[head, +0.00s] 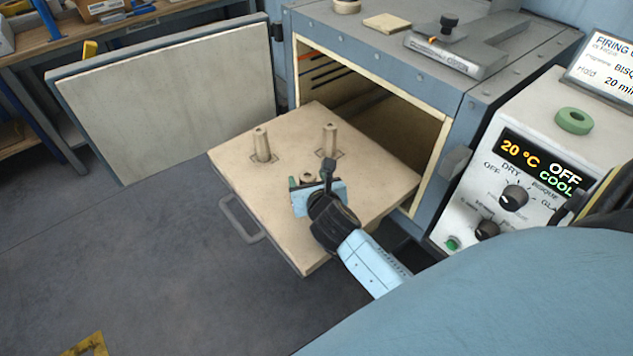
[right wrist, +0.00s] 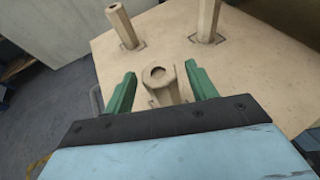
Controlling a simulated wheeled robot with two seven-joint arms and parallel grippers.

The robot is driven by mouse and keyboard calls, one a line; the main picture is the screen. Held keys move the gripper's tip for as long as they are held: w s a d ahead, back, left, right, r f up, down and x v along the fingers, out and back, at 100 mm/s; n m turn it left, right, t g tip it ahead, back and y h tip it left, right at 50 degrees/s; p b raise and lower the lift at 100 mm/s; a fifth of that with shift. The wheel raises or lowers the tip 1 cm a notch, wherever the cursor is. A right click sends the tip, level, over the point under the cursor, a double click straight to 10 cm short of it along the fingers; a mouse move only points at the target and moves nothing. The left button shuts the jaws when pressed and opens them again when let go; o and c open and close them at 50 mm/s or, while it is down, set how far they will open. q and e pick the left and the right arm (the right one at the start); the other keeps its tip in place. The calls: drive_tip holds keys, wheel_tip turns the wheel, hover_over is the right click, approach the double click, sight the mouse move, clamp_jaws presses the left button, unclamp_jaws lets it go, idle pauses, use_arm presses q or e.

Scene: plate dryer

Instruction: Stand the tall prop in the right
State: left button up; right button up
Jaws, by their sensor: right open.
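My right gripper (head: 307,180) is over the near part of the pulled-out kiln shelf (head: 345,228), its green fingers open. In the right wrist view, a beige prop (right wrist: 158,87) with a hole in its top stands between the open fingers (right wrist: 160,78), with gaps showing on both sides. Two other beige props stand upright in marked squares farther back: one at left (head: 262,144), also in the right wrist view (right wrist: 122,25), and one at right (head: 329,139), also in the right wrist view (right wrist: 208,20). The lower part of the near prop is hidden by my gripper. My left gripper is out of view.
The kiln's opening (head: 375,115) is behind the shelf, with its door (head: 170,110) swung open at left. The shelf has a front handle (head: 240,218). A control box (head: 520,165) with a green ring (head: 574,121) on top stands at right.

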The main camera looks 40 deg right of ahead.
drive_tip(key=v, duration=0.9)
drive_tip(key=shift+p, duration=0.3)
